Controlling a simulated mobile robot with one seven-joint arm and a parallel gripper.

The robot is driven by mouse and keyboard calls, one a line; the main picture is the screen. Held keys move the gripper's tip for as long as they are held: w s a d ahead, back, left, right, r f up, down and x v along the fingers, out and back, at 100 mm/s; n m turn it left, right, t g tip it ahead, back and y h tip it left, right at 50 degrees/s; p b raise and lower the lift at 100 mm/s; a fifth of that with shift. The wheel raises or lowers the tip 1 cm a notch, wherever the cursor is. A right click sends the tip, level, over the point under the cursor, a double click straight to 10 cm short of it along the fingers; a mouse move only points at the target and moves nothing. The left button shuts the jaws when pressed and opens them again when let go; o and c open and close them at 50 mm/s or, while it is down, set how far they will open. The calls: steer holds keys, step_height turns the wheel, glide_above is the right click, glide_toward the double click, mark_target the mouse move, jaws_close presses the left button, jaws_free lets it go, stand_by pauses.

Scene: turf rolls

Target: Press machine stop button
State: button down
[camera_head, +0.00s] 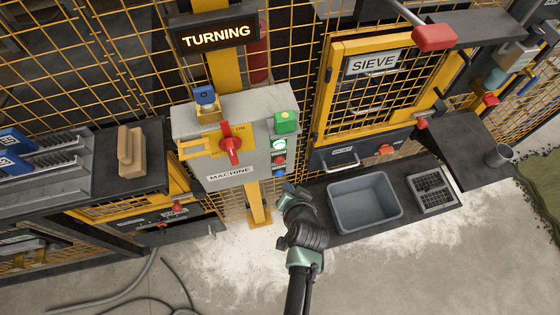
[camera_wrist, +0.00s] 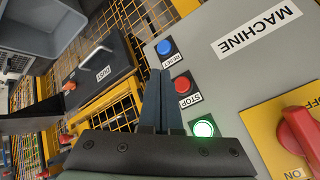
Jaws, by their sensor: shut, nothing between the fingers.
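The grey machine box (camera_head: 245,125) hangs on a yellow post, with a red rotary switch (camera_head: 230,145) on its front. A column of buttons runs down its right side. The red stop button (camera_head: 279,160) sits below a lit green button (camera_head: 279,144). In the wrist view the red stop button (camera_wrist: 183,84) lies between the blue reset button (camera_wrist: 165,48) and the lit green button (camera_wrist: 204,128). My gripper (camera_head: 288,188) is shut and empty, below the buttons. Its fingertips (camera_wrist: 160,72) appear just beside the stop button; I cannot tell the depth gap.
A lit sign (camera_head: 215,36) above reads TURNING. A green block (camera_head: 286,121) and a blue padlock (camera_head: 205,97) are on the box's top. A grey bin (camera_head: 364,203) sits on the dark shelf at right, below the yellow sieve door (camera_head: 372,85). Open floor lies in front.

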steer(key=shift+w+a+b, duration=0.2)
steer(key=shift+w+a, duration=0.05)
steer(key=shift+w, duration=0.5)
steer(key=shift+w+a+b, duration=0.2)
steer(key=shift+w+a, duration=0.05)
steer(key=shift+w, duration=0.5)
steer(key=shift+w+a+b, duration=0.2)
steer(key=shift+w+a, duration=0.05)
steer(key=shift+w, duration=0.5)
steer(key=shift+w, duration=0.1)
steer(key=shift+w+a, duration=0.1)
steer(key=shift+w, duration=0.2)
steer(key=shift+w+a+b, duration=0.15)
steer(key=shift+w+b, duration=0.2)
steer(key=shift+w, duration=0.05)
stand_by(0.9)
steer(key=shift+s+d+p, duration=0.3)
steer(key=shift+s+p, duration=0.1)
steer(key=shift+s, duration=0.4)
steer(key=s, duration=0.1)
steer(key=s+d+p, duration=0.1)
steer(key=s, duration=0.2)
steer(key=shift+s+d+p, duration=0.25)
steer(key=shift+s+p, duration=0.1)
steer(key=shift+p, duration=0.05)
